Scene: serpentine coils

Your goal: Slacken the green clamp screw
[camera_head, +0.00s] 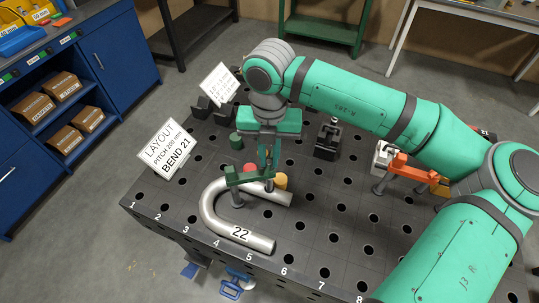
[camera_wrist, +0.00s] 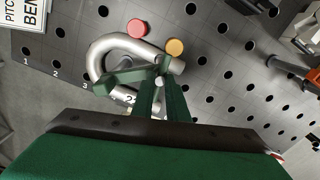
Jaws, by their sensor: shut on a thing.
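A green clamp (camera_head: 240,178) has its bar across the bent steel pipe (camera_head: 224,231) marked 22, which lies on the dark perforated table. The clamp bar also shows in the wrist view (camera_wrist: 118,80), as does the pipe (camera_wrist: 98,60). My gripper (camera_head: 267,172) points down at the clamp's right part, beside the pipe's far leg. In the wrist view my green fingers (camera_wrist: 157,84) are close together on the clamp screw, which they mostly hide. How tight the screw is cannot be told.
A red peg (camera_head: 249,168) and a yellow peg (camera_head: 281,181) stand close to the clamp. An orange clamp (camera_head: 402,167) is at right. A layout sign (camera_head: 167,147) stands at left. The right front table is clear.

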